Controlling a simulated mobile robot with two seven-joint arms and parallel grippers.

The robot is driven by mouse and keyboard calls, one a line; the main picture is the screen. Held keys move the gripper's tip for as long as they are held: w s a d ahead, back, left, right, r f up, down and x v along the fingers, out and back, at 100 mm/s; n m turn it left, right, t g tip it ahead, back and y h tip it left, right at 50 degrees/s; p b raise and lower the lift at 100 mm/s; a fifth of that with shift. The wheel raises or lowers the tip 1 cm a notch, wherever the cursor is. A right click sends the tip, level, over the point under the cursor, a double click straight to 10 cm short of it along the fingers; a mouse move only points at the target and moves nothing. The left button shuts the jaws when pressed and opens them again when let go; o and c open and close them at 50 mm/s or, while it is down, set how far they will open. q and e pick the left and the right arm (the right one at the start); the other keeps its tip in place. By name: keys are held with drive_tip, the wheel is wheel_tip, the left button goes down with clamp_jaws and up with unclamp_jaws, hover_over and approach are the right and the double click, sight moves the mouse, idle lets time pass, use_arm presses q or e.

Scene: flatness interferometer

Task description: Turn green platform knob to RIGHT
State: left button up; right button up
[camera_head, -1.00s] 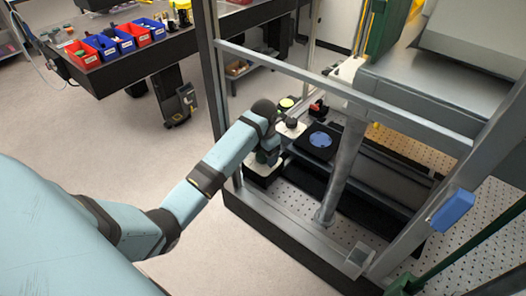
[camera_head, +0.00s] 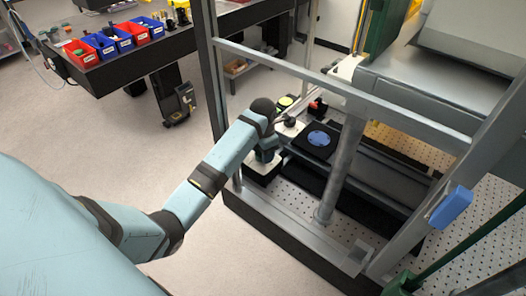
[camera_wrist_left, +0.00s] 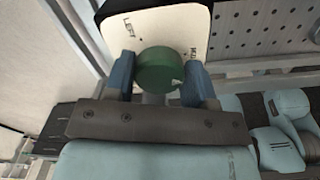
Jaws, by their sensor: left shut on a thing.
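The green round knob (camera_wrist_left: 160,70) sits on a white plate (camera_wrist_left: 178,25) in the left wrist view. The plate carries the word LEFT at its left and another marking at its right, partly covered by a finger. My left gripper (camera_wrist_left: 159,80) has one blue-grey finger on each side of the knob and is shut on it. In the head view my left arm reaches into the metal frame, and its wrist (camera_head: 265,150) stands over the white plate, hiding the knob. My right gripper is out of view.
Metal frame bars (camera_head: 345,90) and a grey post (camera_head: 342,170) stand close to my arm. A blue disc (camera_head: 319,138) lies on a black stage to the right. A perforated board (camera_head: 300,195) lies below. A dark table with red and blue bins (camera_head: 105,45) is at the back left.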

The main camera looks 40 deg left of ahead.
use_arm(q)
drive_tip(key=m, duration=0.5)
drive_tip(key=shift+d, duration=0.1)
drive_tip(key=m, duration=0.5)
drive_tip(key=shift+s+m, duration=0.15)
drive_tip(key=shift+m, duration=0.25)
drive_tip(key=m, duration=0.5)
drive_tip(key=shift+m, duration=0.3)
drive_tip(key=m, duration=0.5)
drive_tip(key=shift+s, duration=0.15)
drive_tip(key=shift+m, duration=0.4)
drive_tip(key=o, duration=0.9)
